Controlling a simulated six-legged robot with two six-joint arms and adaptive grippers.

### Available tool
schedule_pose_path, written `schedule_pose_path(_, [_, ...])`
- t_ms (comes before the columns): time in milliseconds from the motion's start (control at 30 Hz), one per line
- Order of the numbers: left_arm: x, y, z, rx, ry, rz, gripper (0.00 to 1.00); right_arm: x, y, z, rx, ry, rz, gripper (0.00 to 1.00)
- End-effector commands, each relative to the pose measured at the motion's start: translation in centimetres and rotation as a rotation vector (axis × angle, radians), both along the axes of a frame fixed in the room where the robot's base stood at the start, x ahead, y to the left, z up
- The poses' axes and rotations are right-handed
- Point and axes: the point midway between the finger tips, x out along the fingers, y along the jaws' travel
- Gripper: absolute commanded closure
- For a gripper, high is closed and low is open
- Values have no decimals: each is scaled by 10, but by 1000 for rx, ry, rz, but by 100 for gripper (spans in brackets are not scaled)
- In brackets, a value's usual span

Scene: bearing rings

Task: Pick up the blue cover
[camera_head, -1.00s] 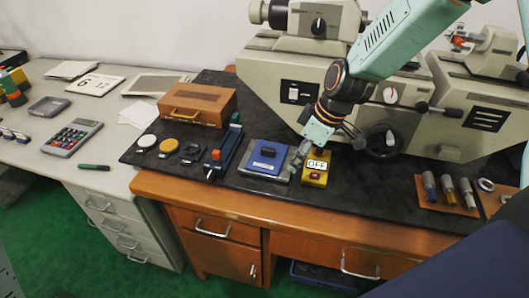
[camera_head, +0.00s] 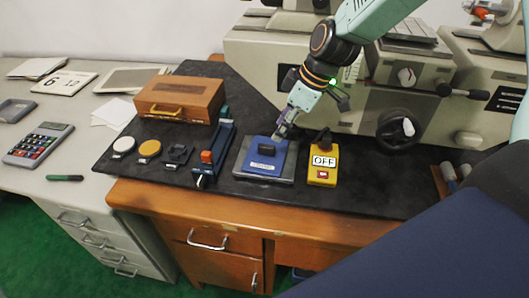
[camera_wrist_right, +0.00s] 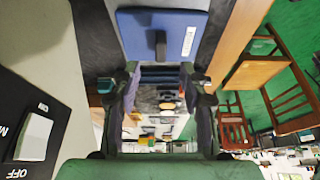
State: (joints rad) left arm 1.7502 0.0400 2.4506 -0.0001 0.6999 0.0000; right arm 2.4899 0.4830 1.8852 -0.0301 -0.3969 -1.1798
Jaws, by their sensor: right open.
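The blue cover (camera_head: 262,158) lies on a grey plate (camera_head: 290,178) on the dark mat. It has a dark raised handle and a pale label on its front part. My right gripper (camera_head: 285,129) is just above the cover's back right edge, apart from the handle as far as I can tell. In the right wrist view the gripper (camera_wrist_right: 160,75) is open and empty, with the blue cover (camera_wrist_right: 185,25) and its dark handle ahead of the fingertips. My left gripper is not in view.
A yellow OFF switch box (camera_head: 323,170) stands close right of the cover. A blue tool with an orange knob (camera_head: 213,155) is close left. A wooden box (camera_head: 180,98) is behind left. The large beige machine (camera_head: 270,65) rises behind the gripper.

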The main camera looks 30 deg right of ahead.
Motion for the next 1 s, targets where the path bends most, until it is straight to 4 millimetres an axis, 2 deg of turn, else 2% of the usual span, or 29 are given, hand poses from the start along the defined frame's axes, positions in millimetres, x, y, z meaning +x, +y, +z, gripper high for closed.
schedule_pose_path(100, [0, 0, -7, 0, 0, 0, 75, 0, 4, -15, 0, 6, 1, 57])
schedule_pose_path(367, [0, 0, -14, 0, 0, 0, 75, 4, 11, -32, -2, 4, 0, 57])
schedule_pose_path(633, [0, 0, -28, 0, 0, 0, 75, 16, 23, -64, -2, 3, 0, 57])
schedule_pose_path(767, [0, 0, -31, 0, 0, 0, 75, 19, 25, -71, -2, 3, 0, 57])
schedule_pose_path(1000, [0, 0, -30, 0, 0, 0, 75, 20, 25, -70, -1, 2, -1, 57])
